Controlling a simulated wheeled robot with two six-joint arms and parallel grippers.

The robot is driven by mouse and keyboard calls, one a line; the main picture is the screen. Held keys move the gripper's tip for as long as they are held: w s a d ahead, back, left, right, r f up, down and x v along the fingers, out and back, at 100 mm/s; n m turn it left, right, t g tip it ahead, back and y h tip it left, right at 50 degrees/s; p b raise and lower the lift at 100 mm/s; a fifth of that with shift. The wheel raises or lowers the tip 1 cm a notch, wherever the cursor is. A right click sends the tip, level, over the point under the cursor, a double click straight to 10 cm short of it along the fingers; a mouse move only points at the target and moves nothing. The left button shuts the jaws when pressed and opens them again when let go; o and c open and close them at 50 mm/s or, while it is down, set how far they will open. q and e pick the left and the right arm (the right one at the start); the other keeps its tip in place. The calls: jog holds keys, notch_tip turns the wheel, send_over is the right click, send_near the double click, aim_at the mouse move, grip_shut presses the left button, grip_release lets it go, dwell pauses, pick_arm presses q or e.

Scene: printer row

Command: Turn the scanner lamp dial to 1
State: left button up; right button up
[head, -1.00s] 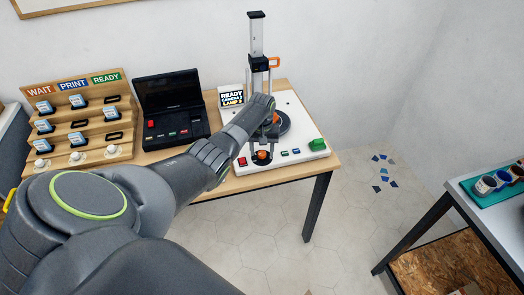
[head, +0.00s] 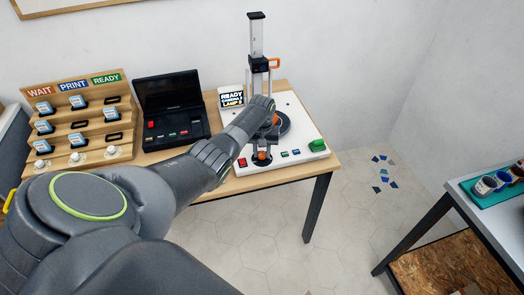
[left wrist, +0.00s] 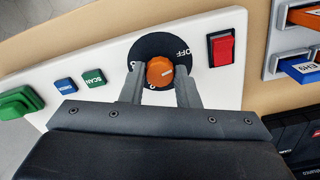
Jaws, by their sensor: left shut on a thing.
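The scanner lamp dial is an orange knob (left wrist: 160,72) on a black disc, on the front of the white scanner base (left wrist: 215,82). The disc carries the word OFF at its upper right in the wrist view; its other marks are partly hidden and hard to read. A pale line on the knob points right. My left gripper (left wrist: 160,92) is shut on the knob, a finger on each side. In the head view the dial (head: 262,156) sits at the scanner's front edge, with my left arm reaching in from the left above it. My right gripper is not in view.
A red switch (left wrist: 221,48) is beside the dial; blue and green buttons (head: 289,152) are on its other side. The scanner column (head: 256,40) rises behind. A small sign (head: 231,97), a black console (head: 172,105) and a wooden card rack (head: 75,115) stand to the left.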

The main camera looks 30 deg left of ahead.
pick_arm(q)
jog(key=shift+r, duration=0.1)
jog(key=m+p, duration=0.1)
jog(key=m, duration=0.5)
jog(key=shift+m, duration=0.4)
jog(key=m, duration=0.3)
jog(key=shift+p, duration=0.35)
jog(key=shift+w+m, duration=0.1)
jog(key=shift+m, duration=1.6)
jog(key=o, duration=1)
jog(key=shift+c, duration=0.2)
